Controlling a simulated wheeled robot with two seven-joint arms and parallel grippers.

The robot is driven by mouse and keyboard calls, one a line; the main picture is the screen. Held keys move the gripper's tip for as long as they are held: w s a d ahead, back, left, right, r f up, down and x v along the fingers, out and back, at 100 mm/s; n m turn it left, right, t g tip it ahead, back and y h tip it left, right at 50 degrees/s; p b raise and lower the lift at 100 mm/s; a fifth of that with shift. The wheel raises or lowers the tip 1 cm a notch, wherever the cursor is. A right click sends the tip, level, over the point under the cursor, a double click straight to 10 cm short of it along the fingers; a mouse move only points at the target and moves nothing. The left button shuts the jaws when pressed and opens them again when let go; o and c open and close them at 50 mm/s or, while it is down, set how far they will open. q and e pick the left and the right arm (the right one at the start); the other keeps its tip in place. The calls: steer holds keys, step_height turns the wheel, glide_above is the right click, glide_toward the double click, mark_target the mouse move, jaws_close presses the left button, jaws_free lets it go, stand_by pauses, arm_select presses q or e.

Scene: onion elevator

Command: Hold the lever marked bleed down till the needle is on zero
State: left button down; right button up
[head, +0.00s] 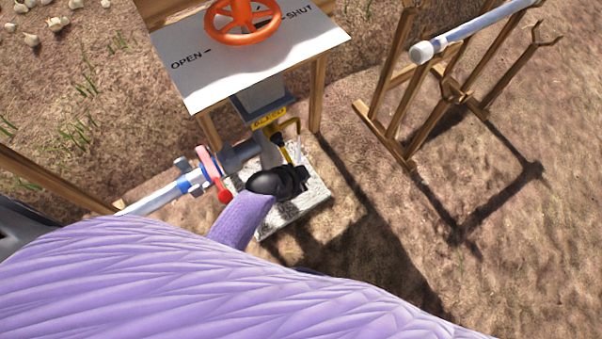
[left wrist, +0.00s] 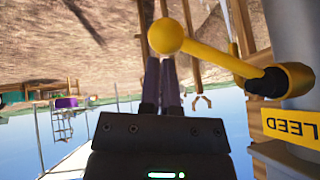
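The yellow bleed lever shows in the left wrist view as a bar (left wrist: 225,62) ending in a round knob (left wrist: 165,36). Its other end sits in a black pivot beside a yellow label (left wrist: 292,128) reading "LEED", upside down. My left gripper (left wrist: 161,75) has its two dark fingers together, tips at the knob; I cannot tell whether they touch it. In the head view the black gripper (head: 280,183) is below the yellow label (head: 268,117) and largely hides the lever. No gauge or needle can be made out. My right gripper is not in view.
An orange handwheel (head: 243,18) stands on a white board (head: 235,72) marked OPEN and SHUT. A red-handled valve (head: 213,172) sits on the pipe at left. A wooden rack (head: 385,110) holding a grey pipe (head: 475,30) stands at right. Bare soil lies between.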

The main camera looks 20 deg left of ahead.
arm_select(q)
steer(key=shift+s+f, duration=0.15)
steer(key=shift+f, duration=0.15)
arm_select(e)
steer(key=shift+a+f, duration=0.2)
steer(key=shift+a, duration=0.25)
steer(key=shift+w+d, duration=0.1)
arm_select(q)
steer(key=shift+s+f, duration=0.15)
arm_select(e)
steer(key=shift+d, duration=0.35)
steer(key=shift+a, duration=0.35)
arm_select(q)
steer(key=shift+a, duration=0.1)
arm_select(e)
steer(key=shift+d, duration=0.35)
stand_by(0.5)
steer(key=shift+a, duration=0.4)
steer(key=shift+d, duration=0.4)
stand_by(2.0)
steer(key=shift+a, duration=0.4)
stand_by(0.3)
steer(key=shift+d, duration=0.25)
